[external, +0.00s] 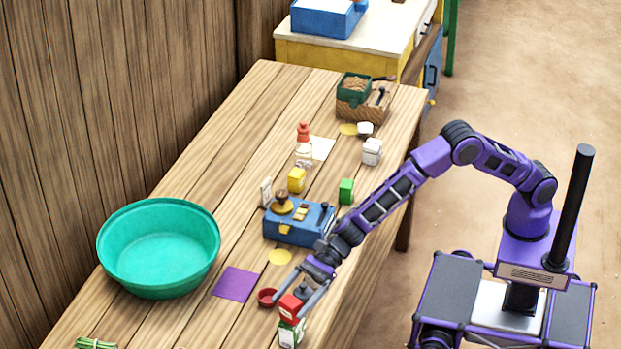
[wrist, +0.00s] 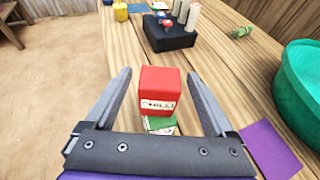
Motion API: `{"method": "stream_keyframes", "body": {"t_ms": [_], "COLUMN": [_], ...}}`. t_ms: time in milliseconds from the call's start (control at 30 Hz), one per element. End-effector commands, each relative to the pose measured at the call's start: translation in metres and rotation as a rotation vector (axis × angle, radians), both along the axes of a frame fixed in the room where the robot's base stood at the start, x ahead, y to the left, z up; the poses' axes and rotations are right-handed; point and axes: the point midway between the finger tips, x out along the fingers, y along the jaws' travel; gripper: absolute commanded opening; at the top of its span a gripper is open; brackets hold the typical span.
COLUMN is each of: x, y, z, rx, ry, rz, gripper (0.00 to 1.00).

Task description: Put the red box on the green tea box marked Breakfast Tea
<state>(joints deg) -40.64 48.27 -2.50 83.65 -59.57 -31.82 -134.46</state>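The red box (external: 289,308) sits on top of a green and white box (external: 287,335) at the near edge of the table. In the wrist view the red box (wrist: 160,88) has a white label with dark print, and the green box (wrist: 160,125) shows just below it. The green box's marking is too small to read. My gripper (wrist: 162,92) is open, with a finger on each side of the red box and a visible gap on both sides. In the external view my gripper (external: 299,297) is at the stack.
A small red dish (external: 267,297) stands just left of the stack, with a purple mat (external: 235,284) beyond it. A large teal basin (external: 160,285) is at the left. A blue box scale (external: 290,234), a yellow box (external: 296,180) and another green box (external: 346,191) stand farther back.

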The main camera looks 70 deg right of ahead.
Motion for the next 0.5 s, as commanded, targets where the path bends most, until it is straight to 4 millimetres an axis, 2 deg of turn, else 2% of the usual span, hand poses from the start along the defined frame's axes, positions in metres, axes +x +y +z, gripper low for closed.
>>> {"method": "stream_keyframes", "body": {"t_ms": [333,500], "x": [0.0,-0.006], "y": [0.0,-0.017], "z": [0.003,0.01], "rx": [0.0,0.001], "ry": [0.0,-0.002], "rz": [0.0,-0.001], "gripper": [0.92,0.92]}}
